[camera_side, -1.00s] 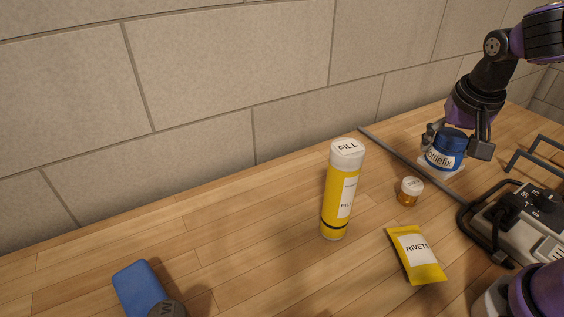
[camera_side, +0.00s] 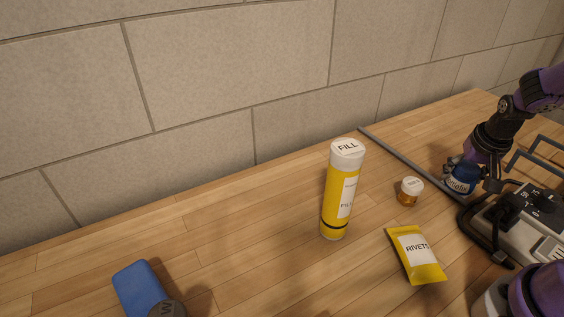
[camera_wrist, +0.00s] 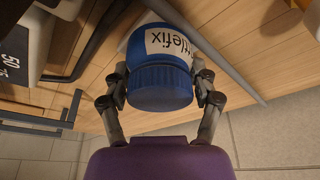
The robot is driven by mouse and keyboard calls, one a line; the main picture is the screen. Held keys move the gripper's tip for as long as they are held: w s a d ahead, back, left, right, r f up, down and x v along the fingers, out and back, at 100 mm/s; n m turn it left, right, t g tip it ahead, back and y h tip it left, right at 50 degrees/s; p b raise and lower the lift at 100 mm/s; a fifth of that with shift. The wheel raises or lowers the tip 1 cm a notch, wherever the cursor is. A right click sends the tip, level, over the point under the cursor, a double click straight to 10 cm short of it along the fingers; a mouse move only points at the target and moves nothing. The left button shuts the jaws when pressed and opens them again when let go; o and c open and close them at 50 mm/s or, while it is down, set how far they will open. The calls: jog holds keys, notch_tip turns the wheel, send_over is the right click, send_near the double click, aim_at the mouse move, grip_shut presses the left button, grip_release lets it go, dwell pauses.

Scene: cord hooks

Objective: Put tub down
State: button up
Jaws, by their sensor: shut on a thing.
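The blue tub (camera_side: 461,180) with a white label is at the right in the side view, close to the grey strip on the bench. My gripper (camera_side: 472,178) is shut on it, one finger on each side. In the wrist view the tub (camera_wrist: 160,74) sits between the fingertips of my gripper (camera_wrist: 160,90), its ribbed blue lid toward the camera and its label reading "ttlefix". Whether its base touches the bench cannot be told.
A grey power box (camera_side: 530,222) with a black cable stands just right of the tub. A grey strip (camera_side: 400,155) runs along the bench. Wooden bench further left is mostly clear.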

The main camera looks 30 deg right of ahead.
aim_at(460, 195)
jog(key=o, duration=1.2)
jog(key=shift+f, duration=0.15)
jog(key=v, duration=1.2)
jog(key=a+r+n+t, duration=0.1)
jog(key=a+n, duration=0.2)
jog(key=a, duration=0.2)
jog(key=s+a+r+n+t+y, duration=0.1)
jog(key=a+n, duration=0.2)
jog(key=a, duration=0.2)
jog(key=a+r+n+t+y, duration=0.1)
jog(key=a+r+n, duration=0.1)
jog(key=a, duration=0.4)
jog(key=shift+s+n, duration=0.35)
jog(key=shift+n, duration=0.15)
